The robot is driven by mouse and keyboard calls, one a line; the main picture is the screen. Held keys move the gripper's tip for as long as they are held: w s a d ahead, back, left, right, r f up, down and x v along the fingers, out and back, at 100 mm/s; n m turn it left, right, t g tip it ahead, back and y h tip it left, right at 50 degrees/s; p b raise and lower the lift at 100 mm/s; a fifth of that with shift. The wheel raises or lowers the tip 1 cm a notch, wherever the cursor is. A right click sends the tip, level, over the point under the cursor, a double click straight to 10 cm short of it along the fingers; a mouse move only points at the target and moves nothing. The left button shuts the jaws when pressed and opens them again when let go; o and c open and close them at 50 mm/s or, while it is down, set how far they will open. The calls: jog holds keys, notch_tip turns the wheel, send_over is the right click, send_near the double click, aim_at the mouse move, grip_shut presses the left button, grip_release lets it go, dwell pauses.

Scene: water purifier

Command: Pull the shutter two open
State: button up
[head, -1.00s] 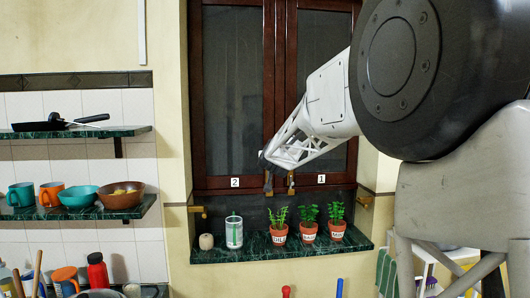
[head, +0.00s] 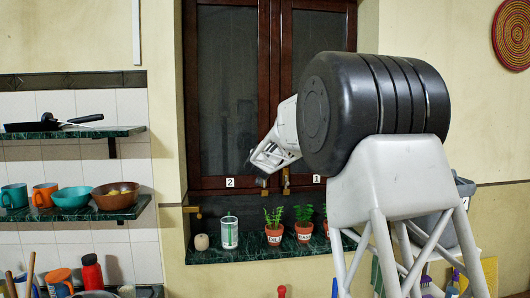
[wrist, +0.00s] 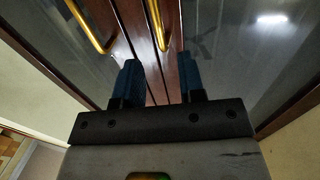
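Shutter two (head: 228,80), the left dark-framed panel with label 2, looks closed beside the right shutter (head: 318,60), label 1. Brass handles hang low at the middle seam: the left shutter's handle (head: 263,183) and the right shutter's handle (head: 286,180). My gripper (head: 254,168) is in front of the lower right part of shutter two, just above its handle; its fingertips are hard to make out there. In the wrist view my gripper (wrist: 158,75) is open with blue fingers apart. One brass handle (wrist: 157,25) lies ahead between their lines, another (wrist: 85,25) to the left. I see no grip on either.
Below the window, a marble sill (head: 215,256) carries a round object (head: 201,242), a glass (head: 229,233) and potted plants (head: 274,236). Wall shelves (head: 75,134) with cookware and cups stand left. A red bottle (head: 92,273) is lower left.

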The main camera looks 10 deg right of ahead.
jog(key=shift+w, duration=0.1)
jog(key=shift+w+d, duration=0.25)
jog(key=shift+w, duration=1)
jog(key=shift+w+d, duration=0.25)
jog(key=shift+w, duration=0.95)
jog(key=shift+w+d, duration=0.25)
jog(key=shift+w, duration=1)
jog(key=shift+c, duration=0.3)
grip_shut()
